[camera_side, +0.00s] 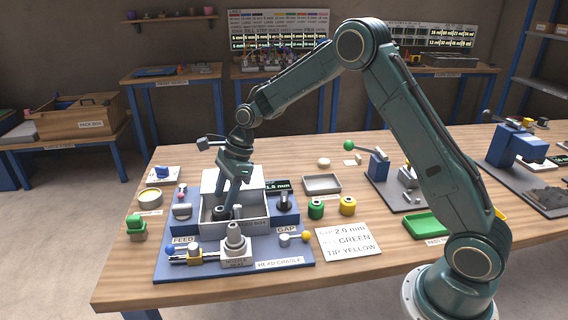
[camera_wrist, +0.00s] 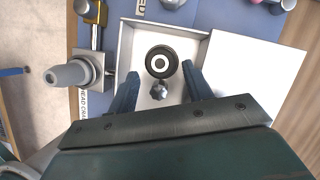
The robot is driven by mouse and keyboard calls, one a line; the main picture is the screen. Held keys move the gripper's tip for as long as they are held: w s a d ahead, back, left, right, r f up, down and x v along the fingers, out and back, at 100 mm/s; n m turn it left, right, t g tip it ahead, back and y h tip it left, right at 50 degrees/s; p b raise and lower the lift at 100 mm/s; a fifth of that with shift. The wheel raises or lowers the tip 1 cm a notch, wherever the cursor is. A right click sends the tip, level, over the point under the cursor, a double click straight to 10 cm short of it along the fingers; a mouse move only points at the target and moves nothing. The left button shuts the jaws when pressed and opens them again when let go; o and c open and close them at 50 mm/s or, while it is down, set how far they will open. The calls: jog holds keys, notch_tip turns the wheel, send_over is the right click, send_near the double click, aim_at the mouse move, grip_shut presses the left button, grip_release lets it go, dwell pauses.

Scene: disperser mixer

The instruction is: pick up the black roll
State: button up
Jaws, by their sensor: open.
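The black roll (camera_wrist: 161,61), a black ring with a white centre, lies in an open white box (camera_wrist: 124,58). In the side view the roll (camera_side: 222,212) shows near the front of the box (camera_side: 213,229), partly behind my gripper's fingers. My gripper (camera_wrist: 160,73) is open, with one finger on each side of the roll's near edge in the wrist view. In the side view my gripper (camera_side: 231,205) points down into the box. I cannot tell whether the fingers touch the roll.
A small grey knob-shaped part (camera_wrist: 158,91) lies in the box close to the roll. The box's white lid (camera_wrist: 258,75) stands open beside it. A grey cradle with a nozzle (camera_side: 234,246) stands in front.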

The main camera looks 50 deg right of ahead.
aim_at(220, 208)
jog(key=shift+x, duration=1.6)
jog(key=c, duration=0.8)
